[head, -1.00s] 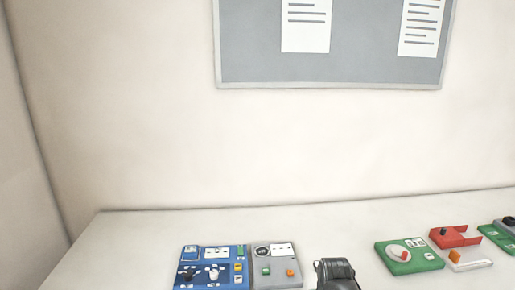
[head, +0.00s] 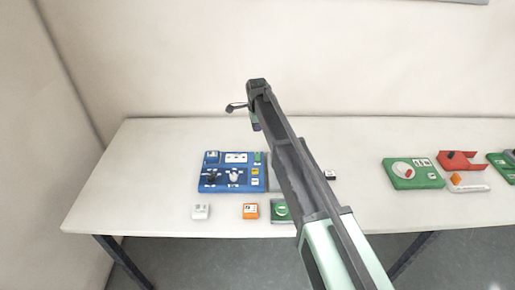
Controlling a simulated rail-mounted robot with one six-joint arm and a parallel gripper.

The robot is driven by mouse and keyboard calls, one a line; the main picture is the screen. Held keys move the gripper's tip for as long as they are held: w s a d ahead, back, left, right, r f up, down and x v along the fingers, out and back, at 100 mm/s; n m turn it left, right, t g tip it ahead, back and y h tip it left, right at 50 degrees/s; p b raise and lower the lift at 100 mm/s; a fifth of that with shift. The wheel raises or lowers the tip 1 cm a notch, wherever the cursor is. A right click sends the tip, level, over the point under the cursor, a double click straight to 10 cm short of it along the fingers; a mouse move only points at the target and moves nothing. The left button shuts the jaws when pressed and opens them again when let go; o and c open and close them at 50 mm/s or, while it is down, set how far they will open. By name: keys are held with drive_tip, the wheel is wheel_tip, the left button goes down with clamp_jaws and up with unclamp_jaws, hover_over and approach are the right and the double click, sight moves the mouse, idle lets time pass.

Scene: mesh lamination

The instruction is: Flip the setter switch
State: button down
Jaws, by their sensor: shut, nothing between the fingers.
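A blue control panel (head: 204,187) lies on the table left of my arm, with a dark lever or knob (head: 212,179) and a pale one (head: 234,176) side by side on its face. Small green, yellow and white pieces run down its right side. Which part is the setter switch I cannot tell; the labels are too small to read. My gripper (head: 256,126) is small at the far end of the arm, above and behind the blue panel, apart from it. It is shut and empty. My arm covers the area just right of the panel.
A white block (head: 201,211), an orange block (head: 250,211) and a green block (head: 280,211) stand near the table's front edge. A green panel (head: 398,181), a red holder (head: 470,160) and a white-and-orange piece (head: 471,187) lie to the right. The table's left end is clear.

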sight(258, 153)
drive_tip(key=shift+s+m, duration=0.1)
drive_tip(key=shift+m, duration=0.8)
drive_tip(key=f+b, duration=0.4)
drive_tip(key=w+f+b, duration=0.1)
drive_tip(key=f+b, duration=0.9)
drive_tip(key=shift+w, duration=0.3)
drive_tip(key=shift+r, duration=0.1)
